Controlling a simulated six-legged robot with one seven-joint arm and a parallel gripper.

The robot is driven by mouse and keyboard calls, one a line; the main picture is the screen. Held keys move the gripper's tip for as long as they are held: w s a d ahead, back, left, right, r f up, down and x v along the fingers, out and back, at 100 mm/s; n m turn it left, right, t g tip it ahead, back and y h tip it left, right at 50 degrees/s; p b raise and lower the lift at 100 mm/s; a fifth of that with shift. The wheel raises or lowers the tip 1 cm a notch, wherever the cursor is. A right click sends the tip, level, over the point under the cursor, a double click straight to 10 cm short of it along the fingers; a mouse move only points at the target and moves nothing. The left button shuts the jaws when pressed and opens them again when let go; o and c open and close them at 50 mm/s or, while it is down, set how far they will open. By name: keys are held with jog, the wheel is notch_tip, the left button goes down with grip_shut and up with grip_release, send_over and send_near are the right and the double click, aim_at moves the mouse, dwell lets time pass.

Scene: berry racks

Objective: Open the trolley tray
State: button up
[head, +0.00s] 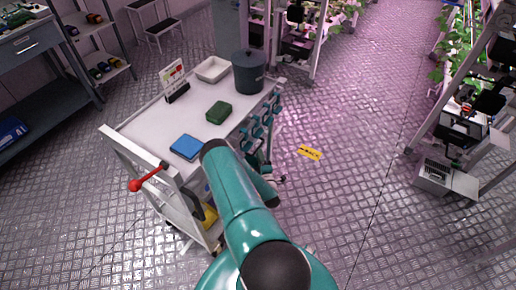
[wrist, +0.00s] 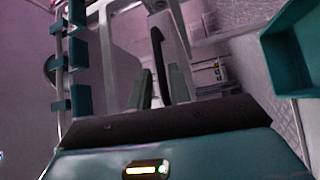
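The trolley (head: 150,132) stands left of centre in the head view, with a white top and a red-knobbed lever (head: 148,178) at its near end. My teal arm reaches to its right side; in that view my gripper is hidden by the arm. In the wrist view my gripper (wrist: 160,72) has its two fingers apart. A dark upright bar (wrist: 157,38), perhaps the tray handle, shows between and beyond the fingers, in front of pale trolley framework. I cannot tell whether the fingers touch it. The tray itself is not clearly visible.
On the trolley top are a blue box (head: 187,147), green box (head: 219,112), dark pot (head: 249,73), white bin (head: 212,69) and small sign (head: 174,80). Teal holders (head: 265,117) line its right side.

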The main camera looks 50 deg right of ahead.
jog(key=x, duration=0.4)
jog(key=shift+w+d, duration=0.1)
jog(key=shift+w, duration=0.1)
grip_shut()
